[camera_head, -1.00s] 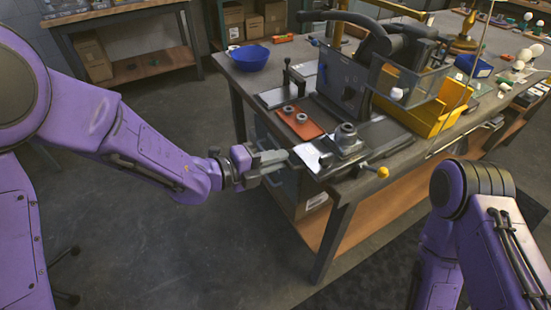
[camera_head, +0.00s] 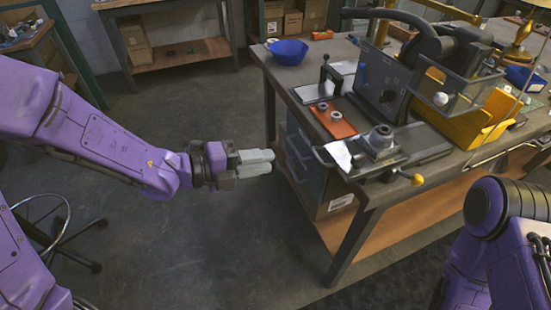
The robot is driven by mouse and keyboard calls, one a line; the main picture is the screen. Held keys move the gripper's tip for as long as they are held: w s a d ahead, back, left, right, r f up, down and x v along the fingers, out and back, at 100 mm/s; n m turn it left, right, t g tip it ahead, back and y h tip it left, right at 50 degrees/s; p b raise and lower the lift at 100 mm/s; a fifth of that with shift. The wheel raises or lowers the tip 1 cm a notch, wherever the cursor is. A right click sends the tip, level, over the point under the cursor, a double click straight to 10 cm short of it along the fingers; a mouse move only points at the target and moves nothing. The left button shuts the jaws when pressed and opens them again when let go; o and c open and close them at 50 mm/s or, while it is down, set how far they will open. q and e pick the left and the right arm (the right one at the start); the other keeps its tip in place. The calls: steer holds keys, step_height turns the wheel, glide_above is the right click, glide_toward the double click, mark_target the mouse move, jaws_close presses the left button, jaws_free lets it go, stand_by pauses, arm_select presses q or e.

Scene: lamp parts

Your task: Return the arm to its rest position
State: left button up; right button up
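My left arm comes in from the left, and its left gripper (camera_head: 262,163) is in the open space to the left of the workbench (camera_head: 362,190). The grey fingers point right and look close together, with nothing visible between them. They are apart from the bench. My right arm shows only as purple links at the lower right edge; its gripper is out of view.
The bench holds a blue bowl (camera_head: 289,52), an orange plate with two metal rings (camera_head: 334,120), a metal fixture (camera_head: 381,142), a yellow bin (camera_head: 488,120) and a yellow ball knob (camera_head: 417,180). A stool (camera_head: 62,235) stands at lower left. The floor between is clear.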

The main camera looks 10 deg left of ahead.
stand_by(0.4)
arm_select(q)
steer(key=w+a+f+n+t+y, duration=0.3)
steer(key=w+a+n+t+y, duration=0.25)
steer(key=n, duration=1.35)
steer(key=s+a+f+n+g+y, duration=0.3)
steer(key=a+f+n+y, duration=0.3)
steer(key=f+n, duration=0.5)
steer(key=s+a+f+n+g+y, duration=0.2)
steer(key=s+f+g, duration=0.2)
steer(key=s+f, duration=0.6)
steer(key=s+a+f+n+g+y+p, duration=0.1)
steer(key=s+a+f+n+g+y, duration=0.1)
steer(key=s+f, duration=0.8)
steer(key=s+a+n+g, duration=0.1)
steer(key=s+g, duration=0.1)
steer(key=s, duration=0.3)
steer(key=shift+s+f+n, duration=0.15)
steer(key=shift+f+n, duration=0.05)
steer(key=shift+n, duration=0.1)
